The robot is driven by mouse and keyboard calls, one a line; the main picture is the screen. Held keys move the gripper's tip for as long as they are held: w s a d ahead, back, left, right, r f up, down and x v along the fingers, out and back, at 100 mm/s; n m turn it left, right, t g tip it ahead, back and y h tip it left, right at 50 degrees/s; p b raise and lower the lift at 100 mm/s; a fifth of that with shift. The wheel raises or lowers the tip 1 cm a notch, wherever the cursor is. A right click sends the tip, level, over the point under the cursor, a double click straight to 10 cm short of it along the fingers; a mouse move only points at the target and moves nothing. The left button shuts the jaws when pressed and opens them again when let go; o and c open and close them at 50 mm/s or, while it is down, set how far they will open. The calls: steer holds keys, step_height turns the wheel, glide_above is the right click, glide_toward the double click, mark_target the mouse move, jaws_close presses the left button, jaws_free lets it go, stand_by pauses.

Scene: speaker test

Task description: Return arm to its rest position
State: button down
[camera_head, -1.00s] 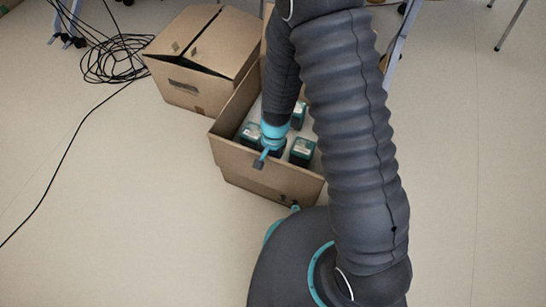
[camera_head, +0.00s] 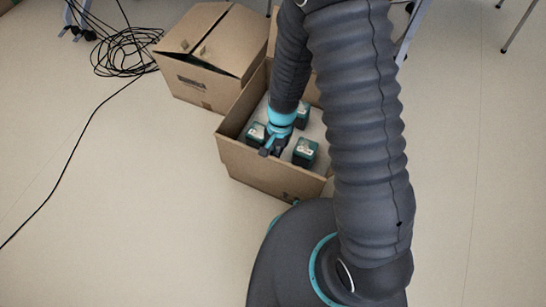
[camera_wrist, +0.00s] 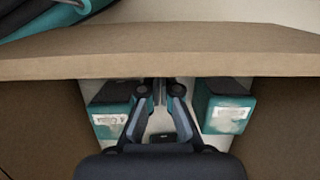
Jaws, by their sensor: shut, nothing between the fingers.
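My gripper (camera_head: 268,150) hangs at the end of my dark arm with a teal wrist band, over the near side of an open cardboard box (camera_head: 262,176). In the wrist view my gripper (camera_wrist: 159,92) has its two fingers drawn together at the tips, with nothing between them. The box's cardboard rim (camera_wrist: 160,51) crosses the view close beyond the fingertips. Whether the fingers touch the box cannot be told.
The box holds several dark teal items, including one right of my gripper (camera_head: 305,152) and one left (camera_head: 256,134). A second cardboard box (camera_head: 207,80) stands behind left. Black cable (camera_head: 118,50) lies coiled at far left. Floor (camera_head: 120,230) at front left is mostly clear.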

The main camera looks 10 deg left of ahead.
steer(key=p+v, duration=0.2)
steer(key=v, duration=0.2)
steer(key=shift+w+r, duration=0.15)
steer(key=shift+r, duration=0.1)
steer(key=w+d+r+n+t, duration=0.15)
steer(key=d+r, duration=0.25)
steer(key=r, duration=0.7)
steer(key=w+d+r+n+t, duration=0.15)
steer(key=d+r, duration=0.25)
steer(key=r, duration=0.7)
steer(key=s+d+r+t, duration=0.5)
steer(key=s+d+r, duration=0.6)
steer(key=r, duration=0.4)
steer(key=shift+s+d+n+h, duration=0.15)
steer(key=shift+s+n+h, duration=0.2)
steer(key=shift+s, duration=0.3)
